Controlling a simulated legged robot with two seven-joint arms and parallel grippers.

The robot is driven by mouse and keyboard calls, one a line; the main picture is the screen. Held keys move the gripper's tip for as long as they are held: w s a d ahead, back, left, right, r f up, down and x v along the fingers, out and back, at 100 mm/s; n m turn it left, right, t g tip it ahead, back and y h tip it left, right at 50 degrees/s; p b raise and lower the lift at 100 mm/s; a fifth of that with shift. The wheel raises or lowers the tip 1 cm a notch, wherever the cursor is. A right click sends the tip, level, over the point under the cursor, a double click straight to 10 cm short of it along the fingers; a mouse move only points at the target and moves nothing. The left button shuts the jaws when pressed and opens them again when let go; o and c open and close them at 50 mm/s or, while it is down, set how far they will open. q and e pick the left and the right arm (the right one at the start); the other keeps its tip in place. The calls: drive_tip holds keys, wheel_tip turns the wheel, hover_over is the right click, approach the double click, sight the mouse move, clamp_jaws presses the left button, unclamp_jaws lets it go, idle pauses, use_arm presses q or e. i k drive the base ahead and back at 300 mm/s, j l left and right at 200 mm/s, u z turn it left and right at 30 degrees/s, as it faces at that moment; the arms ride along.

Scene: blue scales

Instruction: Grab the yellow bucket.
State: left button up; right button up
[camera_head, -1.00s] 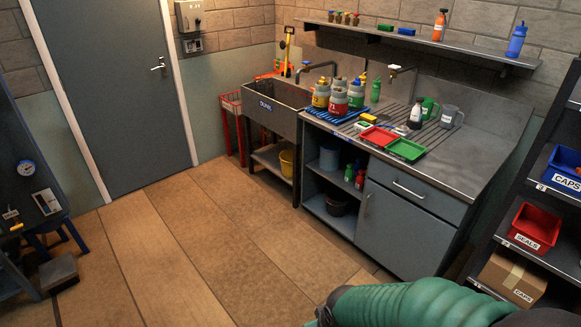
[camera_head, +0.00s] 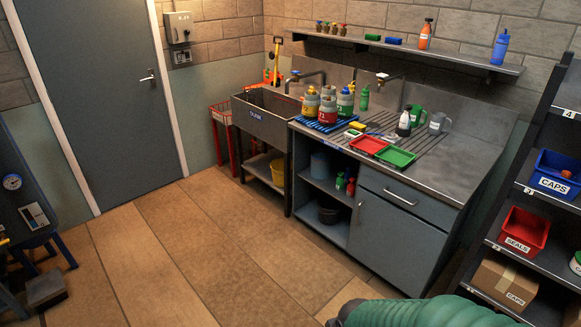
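The yellow bucket (camera_head: 277,171) stands on the low shelf under the deep sink (camera_head: 266,117). It is partly hidden by the sink's right front leg. One of my arms, green and ribbed, comes in at the bottom right, well short of the bucket. Neither gripper shows in the view.
The wooden floor (camera_head: 190,240) in front of the sink is clear. A grey cabinet (camera_head: 395,225) with open shelves stands right of the sink. A shelf rack with a red bin (camera_head: 524,229) is at the right.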

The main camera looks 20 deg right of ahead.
sight(277, 165)
drive_tip(key=i, duration=2)
drive_tip(key=i+z, duration=0.1)
drive_tip(key=i, duration=0.45)
drive_tip(key=i+j, duration=0.1)
drive_tip(key=i, duration=0.4)
drive_tip(key=i+z, duration=0.15)
drive_tip(key=i, duration=0.4)
drive_tip(key=i+j, duration=0.2)
drive_tip(key=i, duration=0.3)
drive_tip(key=i+j+z, duration=0.15)
drive_tip(key=i, duration=0.35)
drive_tip(key=i+l, duration=0.15)
drive_tip(key=i, duration=0.2)
drive_tip(key=i+l+z, duration=0.1)
drive_tip(key=i, duration=0.3)
